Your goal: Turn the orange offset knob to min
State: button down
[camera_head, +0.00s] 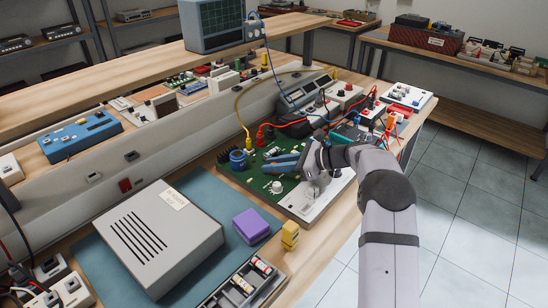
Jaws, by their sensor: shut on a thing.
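My gripper (317,187) is low over the pale panel strip (335,190) along the right side of a green circuit board (245,178). Its grey fingers point down and are shut on what seems to be a knob, mostly covered by them. I cannot make out an orange offset knob or its min mark; the gripper and wrist cover that part of the panel. A white round knob (277,187) stands on the board to the left of the fingers, apart from them.
A grey box (152,237), a purple block (250,225) and a yellow block (290,235) stand in front. Open floor lies right.

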jog(key=shift+n+g+y+p, duration=0.3)
jog(key=shift+n+g+p, duration=0.2)
jog(key=shift+n, duration=0.1)
jog(key=c, duration=1.6)
grip_release()
jog(key=shift+r, duration=0.1)
jog(key=p+v, duration=0.3)
jog(key=v, duration=0.3)
jog(key=shift+d+r, duration=0.15)
jog(key=shift+p+v, duration=0.4)
jog(key=shift+v, duration=0.35)
jog(key=shift+s, duration=0.1)
